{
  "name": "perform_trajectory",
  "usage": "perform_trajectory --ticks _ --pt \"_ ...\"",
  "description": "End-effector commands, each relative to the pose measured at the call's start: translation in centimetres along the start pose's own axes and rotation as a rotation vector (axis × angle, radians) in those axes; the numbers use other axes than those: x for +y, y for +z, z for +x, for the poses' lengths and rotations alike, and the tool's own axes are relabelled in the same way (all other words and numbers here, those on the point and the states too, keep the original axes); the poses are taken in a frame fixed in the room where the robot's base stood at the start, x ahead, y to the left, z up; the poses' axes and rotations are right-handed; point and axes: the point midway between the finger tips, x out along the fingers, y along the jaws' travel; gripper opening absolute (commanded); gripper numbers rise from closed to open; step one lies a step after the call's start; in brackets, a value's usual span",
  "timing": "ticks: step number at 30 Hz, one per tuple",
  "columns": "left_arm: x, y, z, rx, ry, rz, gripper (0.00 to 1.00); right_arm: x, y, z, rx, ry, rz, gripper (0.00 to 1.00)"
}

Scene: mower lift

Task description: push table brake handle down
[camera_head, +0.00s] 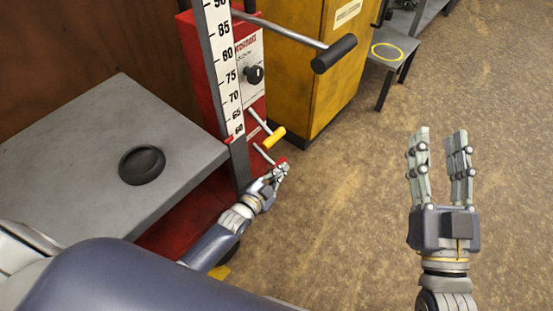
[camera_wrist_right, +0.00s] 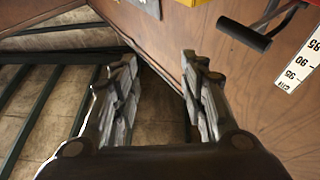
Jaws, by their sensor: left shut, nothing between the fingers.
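The red mower lift (camera_head: 205,75) stands at the upper left with a white height scale (camera_head: 222,70) on its column. Two thin levers stick out low on its right side, one with a yellow grip (camera_head: 273,137) and a lower one with a red tip (camera_head: 281,163). Which is the table brake handle is not labelled in view. My left gripper (camera_head: 280,172) is shut and empty, right at the red-tipped lever; whether it touches is hard to tell. My right gripper (camera_head: 440,150) is open and empty over bare floor; its spread fingers also show in the right wrist view (camera_wrist_right: 158,95).
The grey lift table (camera_head: 70,150) with a round black pad (camera_head: 142,165) lies left. A long bar with a black grip (camera_head: 334,53) juts out above the levers. A yellow cabinet (camera_head: 310,75) stands behind, a grey stool (camera_head: 395,50) beyond. Floor at right is clear.

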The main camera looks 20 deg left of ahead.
Motion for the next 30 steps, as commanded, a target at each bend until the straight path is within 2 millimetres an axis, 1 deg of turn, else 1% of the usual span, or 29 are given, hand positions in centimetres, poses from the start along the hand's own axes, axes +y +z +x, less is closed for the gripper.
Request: perform_trajectory --ticks 1,6,9,13,19,30 --pt "0.3 0.6 0.1 -0.002 -0.007 0.023 0.0 -0.1 -0.6 -0.1 0.04 -0.002 0.002 0.4" --pt "0.8 1.4 0.3 -0.002 -0.026 0.101 0.0 -0.4 -3.2 -0.4 0.181 -0.008 0.008 0.4" --pt "0.9 1.8 0.4 -0.002 -0.035 0.134 0.0 -0.6 -4.6 -0.7 0.251 -0.011 0.011 0.4" --pt "1.0 2.0 0.5 0.0 -0.043 0.167 0.0 -0.7 -5.9 -1.0 0.318 -0.013 0.014 0.4" --pt "1.0 2.2 0.6 -0.001 -0.049 0.189 0.0 -0.8 -6.8 -1.4 0.364 -0.015 0.016 0.4" --pt "1.0 2.3 0.6 -0.001 -0.05 0.191 0.0 -0.8 -6.9 -1.4 0.371 -0.015 0.016 0.4"
